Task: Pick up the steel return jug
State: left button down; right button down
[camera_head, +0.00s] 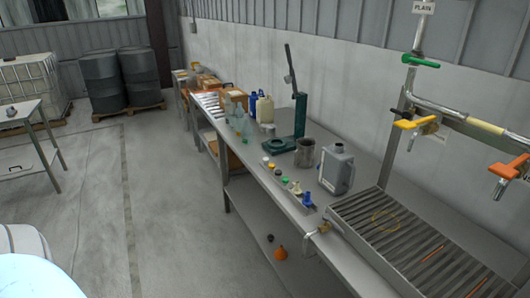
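A grey metallic open-topped cylindrical vessel (305,153) stands upright on the long steel bench (262,174), right of a dark green stand; it looks most like the steel return jug. Just right of it stands a grey square-bodied can with a handle (337,169), with a pale mark on its front. I cannot tell for sure which of the two is the task's jug. Neither of my grippers shows in the view.
A row of small coloured caps (286,180) lies along the bench's front edge. A slatted drain grate (392,234) and pipes with yellow and orange valve handles (407,124) are at right. Plastic bottles (264,108) stand farther back. The floor (165,200) left of the bench is clear.

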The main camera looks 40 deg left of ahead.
aim_at(304, 155)
jog(key=u, duration=1)
jog(key=i+j+z, duration=0.1)
jog(key=i+j, duration=0.25)
jog(key=i+j+z, duration=0.15)
jog(key=i+j, duration=0.2)
jog(key=i+j+z, duration=0.1)
jog(key=i+j, duration=0.2)
jog(key=j, duration=0.2)
jog(key=i+j+z, duration=0.1)
jog(key=i+j, duration=0.2)
jog(key=j, duration=0.15)
jog(key=i+j+z, duration=0.15)
jog(key=i+j, duration=0.15)
jog(key=j, duration=0.2)
